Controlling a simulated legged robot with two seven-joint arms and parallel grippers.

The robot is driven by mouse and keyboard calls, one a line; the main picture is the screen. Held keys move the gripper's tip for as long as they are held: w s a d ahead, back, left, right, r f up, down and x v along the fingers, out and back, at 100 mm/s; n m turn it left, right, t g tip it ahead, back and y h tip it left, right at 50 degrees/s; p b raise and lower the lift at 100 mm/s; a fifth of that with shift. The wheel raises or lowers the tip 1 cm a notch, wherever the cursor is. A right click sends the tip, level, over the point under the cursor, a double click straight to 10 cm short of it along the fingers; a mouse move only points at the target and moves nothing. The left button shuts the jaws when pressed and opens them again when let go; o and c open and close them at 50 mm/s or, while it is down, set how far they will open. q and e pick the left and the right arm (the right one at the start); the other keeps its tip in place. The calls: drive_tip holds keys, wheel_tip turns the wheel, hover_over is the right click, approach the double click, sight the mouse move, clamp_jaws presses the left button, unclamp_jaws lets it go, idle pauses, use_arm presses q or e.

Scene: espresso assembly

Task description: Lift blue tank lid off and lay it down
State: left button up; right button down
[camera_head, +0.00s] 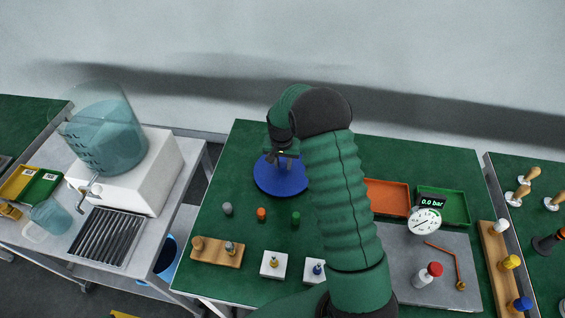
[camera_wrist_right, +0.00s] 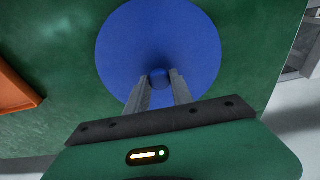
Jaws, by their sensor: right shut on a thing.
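The blue lid (camera_head: 281,183) is a round disc at the back left of the middle green table. My right gripper (camera_head: 283,158) is above its centre. In the right wrist view the lid (camera_wrist_right: 158,35) is seen from above, and the two fingers of my right gripper (camera_wrist_right: 160,78) are shut on its small blue knob (camera_wrist_right: 158,77). The lid looks level and at or just above the table; I cannot tell if it touches. The clear tank (camera_head: 105,138) with bluish water stands on the white machine at left, with no blue lid on it. My left gripper is not in view.
In front of the lid stand grey, orange and green knobs (camera_head: 262,214) and a wooden block (camera_head: 217,251). To the right are an orange tray (camera_head: 387,197), a green tray (camera_head: 455,207) and a gauge (camera_head: 424,221). My right arm hides the table's middle.

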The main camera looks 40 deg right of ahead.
drive_tip(key=c, duration=1)
unclamp_jaws()
drive_tip(key=shift+c, duration=0.2)
